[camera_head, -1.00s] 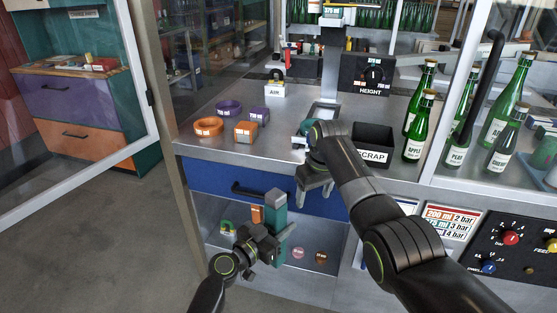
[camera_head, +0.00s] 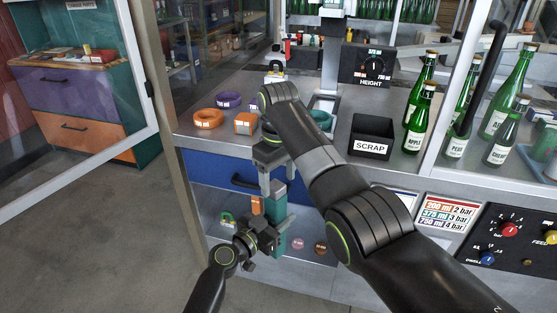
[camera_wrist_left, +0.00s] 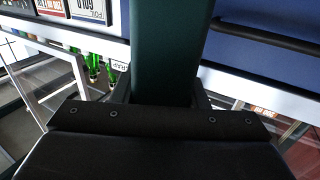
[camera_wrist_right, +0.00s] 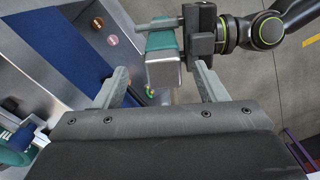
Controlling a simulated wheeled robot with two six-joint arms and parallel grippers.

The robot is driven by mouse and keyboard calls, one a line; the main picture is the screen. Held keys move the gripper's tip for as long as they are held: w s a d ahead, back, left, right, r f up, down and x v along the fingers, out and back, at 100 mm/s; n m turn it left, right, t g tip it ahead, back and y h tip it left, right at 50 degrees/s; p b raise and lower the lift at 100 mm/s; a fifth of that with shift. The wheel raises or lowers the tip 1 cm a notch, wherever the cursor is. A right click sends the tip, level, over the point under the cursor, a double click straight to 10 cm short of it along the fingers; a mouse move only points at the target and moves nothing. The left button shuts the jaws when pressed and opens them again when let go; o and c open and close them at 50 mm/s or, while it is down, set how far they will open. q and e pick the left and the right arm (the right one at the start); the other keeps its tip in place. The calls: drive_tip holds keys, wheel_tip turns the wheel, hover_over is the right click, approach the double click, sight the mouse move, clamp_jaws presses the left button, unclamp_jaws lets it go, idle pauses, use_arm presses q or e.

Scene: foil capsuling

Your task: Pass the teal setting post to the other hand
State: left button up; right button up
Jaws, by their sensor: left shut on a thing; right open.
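The teal setting post (camera_head: 279,200) stands roughly upright in front of the blue drawer, held in my left gripper (camera_head: 267,236). In the left wrist view the post (camera_wrist_left: 168,50) rises dark between the fingers. My right gripper (camera_head: 271,178) is open, just above and around the post's upper end, partly covering it. In the right wrist view the grey end of the post (camera_wrist_right: 163,72) lies between the spread fingers, apart from both as far as I can see. My left gripper (camera_wrist_right: 196,40) grips the post farther along.
A blue drawer (camera_head: 215,177) with a dark handle is close behind the post. On the counter are orange and purple rings (camera_head: 208,118), a black SCRAP bin (camera_head: 372,136) and green bottles (camera_head: 418,125). An open shelf with small items lies below the drawer.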

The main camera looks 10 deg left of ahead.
sight(279, 185)
drive_tip(key=shift+f, duration=2.45)
use_arm(q)
drive_tip(key=shift+r, duration=0.1)
use_arm(e)
drive_tip(key=shift+d, duration=0.1)
drive_tip(key=c, duration=1.1)
use_arm(q)
drive_tip(key=o, duration=1.3)
drive_tip(key=shift+c, duration=0.2)
use_arm(e)
drive_tip(key=shift+c, duration=0.8)
